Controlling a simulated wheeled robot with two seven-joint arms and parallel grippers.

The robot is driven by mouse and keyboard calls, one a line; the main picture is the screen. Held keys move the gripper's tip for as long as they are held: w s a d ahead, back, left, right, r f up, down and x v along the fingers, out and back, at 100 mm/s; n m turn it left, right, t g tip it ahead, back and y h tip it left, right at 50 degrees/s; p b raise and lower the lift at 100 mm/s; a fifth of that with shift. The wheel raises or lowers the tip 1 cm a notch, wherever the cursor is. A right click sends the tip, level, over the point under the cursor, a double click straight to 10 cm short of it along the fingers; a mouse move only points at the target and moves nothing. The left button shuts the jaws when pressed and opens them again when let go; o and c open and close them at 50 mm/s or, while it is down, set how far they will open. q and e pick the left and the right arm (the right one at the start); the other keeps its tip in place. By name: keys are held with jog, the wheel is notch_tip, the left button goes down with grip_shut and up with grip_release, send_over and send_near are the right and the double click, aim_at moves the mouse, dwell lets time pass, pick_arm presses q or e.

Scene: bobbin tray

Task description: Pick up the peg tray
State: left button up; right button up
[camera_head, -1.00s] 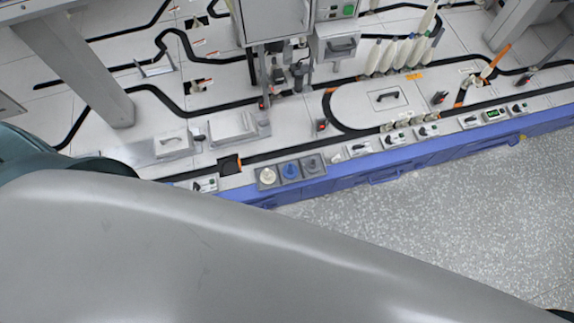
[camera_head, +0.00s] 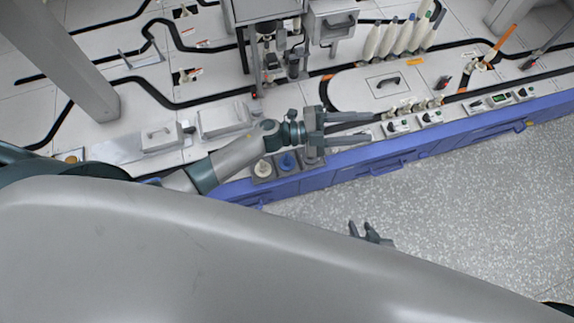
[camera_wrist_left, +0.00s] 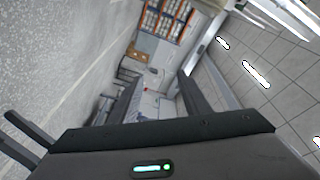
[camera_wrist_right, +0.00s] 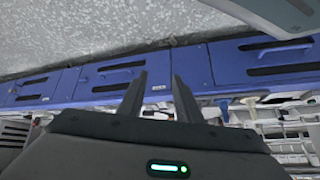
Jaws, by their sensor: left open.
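The peg tray (camera_head: 273,179) is a dark grey strip of three square sections at the front edge of the bench in the head view. It carries a white, a blue and a grey peg. My left gripper (camera_head: 371,127) is open and empty, above the bench edge to the right of the tray. Its forearm passes just above the tray and partly covers its back right. My right gripper (camera_head: 360,229) is open and empty, over the floor in front of the bench. In the right wrist view, a small blue peg (camera_wrist_right: 223,107) and a white one show right of the fingers.
The blue bench front (camera_head: 420,150) has protruding handles. A grey lidded box (camera_head: 222,120) stands behind my left forearm. Bobbins (camera_head: 405,38) stand at the back right, and small control boxes (camera_head: 428,118) line the edge. The speckled floor (camera_head: 470,210) is open.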

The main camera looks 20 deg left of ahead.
pick_arm(q)
jog(key=s+a+f+m+g+y+b, duration=0.1)
jog(key=s+f+m+g+y+b, duration=0.3)
jog(key=m, duration=0.4)
jog(key=s+a+f+m+g+y+b, duration=0.1)
jog(key=s+f+m+g+y, duration=0.2)
jog(key=s+m+g, duration=0.3)
jog(key=w+a+f+m+t+y+b, duration=0.1)
jog(key=w+a+y, duration=0.3)
jog(key=a, duration=0.5)
jog(key=w+a+f+m+t+y+b, duration=0.2)
jog(key=w+a+m+y+b, duration=0.1)
jog(key=a+y, duration=0.3)
jog(key=w+a, duration=0.1)
jog(key=a, duration=0.1)
jog(key=shift+w+a+f, duration=0.15)
jog(key=shift+a+f, duration=0.2)
jog(key=shift+f, duration=0.05)
pick_arm(e)
notch_tip(320, 180, up, 11)
jog(key=s+a+y, duration=0.1)
jog(key=s, duration=0.1)
jog(key=shift+a, duration=0.2)
pick_arm(q)
jog(key=shift+f, duration=0.1)
